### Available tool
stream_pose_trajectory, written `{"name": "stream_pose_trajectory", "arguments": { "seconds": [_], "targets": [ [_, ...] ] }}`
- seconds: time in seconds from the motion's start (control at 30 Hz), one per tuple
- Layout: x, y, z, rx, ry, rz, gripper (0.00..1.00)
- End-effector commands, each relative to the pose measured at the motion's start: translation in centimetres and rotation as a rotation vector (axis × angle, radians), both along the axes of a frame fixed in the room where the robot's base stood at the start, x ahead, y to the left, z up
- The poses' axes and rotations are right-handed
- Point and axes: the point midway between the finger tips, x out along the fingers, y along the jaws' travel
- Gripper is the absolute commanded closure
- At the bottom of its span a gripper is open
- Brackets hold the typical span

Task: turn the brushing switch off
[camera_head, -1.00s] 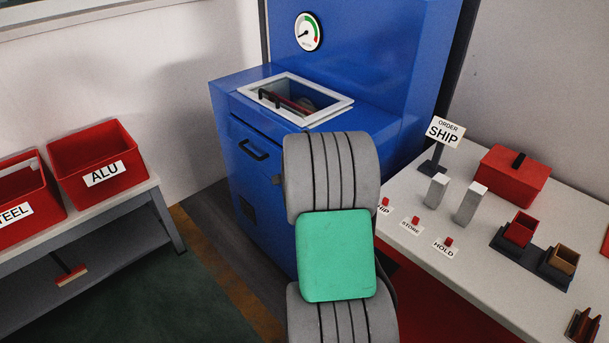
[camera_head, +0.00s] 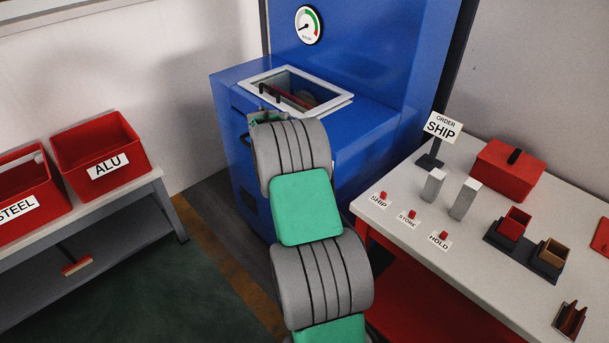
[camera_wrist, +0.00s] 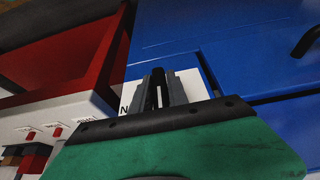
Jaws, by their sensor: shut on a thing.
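The blue machine (camera_head: 375,130) stands at the back, with a round gauge (camera_head: 308,25) and a white-framed opening on top. In the wrist view my gripper (camera_wrist: 161,76) is against the machine's blue front, in front of a white label plate (camera_wrist: 190,84) with a letter N showing at its left. The fingers are shut on a narrow dark piece, apparently the lever of the brushing switch (camera_wrist: 159,88). The fingers cover most of the switch and label, so its position cannot be read. In the head view my own arm hides the gripper and switch.
A white table (camera_head: 400,222) at right carries small red buttons labelled SHIP, STORE and HOLD, a sign (camera_head: 441,127) and a red box (camera_head: 508,170). Red bins, one marked ALU (camera_head: 100,150), stand on a bench at left. The machine has a dark handle (camera_wrist: 306,42) near the gripper.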

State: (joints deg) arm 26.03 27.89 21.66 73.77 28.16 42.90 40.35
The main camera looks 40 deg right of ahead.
Motion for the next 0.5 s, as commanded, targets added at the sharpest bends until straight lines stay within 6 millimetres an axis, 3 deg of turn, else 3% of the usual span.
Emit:
{"name": "stream_pose_trajectory", "arguments": {
  "seconds": [0.27, 0.3, 0.5],
  "targets": [
    [-0.11, 0.08, -0.25, 0.003, 0.004, 0.001, 1.00],
    [-0.11, 0.08, -0.25, 0.003, 0.004, 0.001, 0.77],
    [-0.07, 0.02, -0.15, 0.002, 0.001, 0.001, 0.62]
  ]
}}
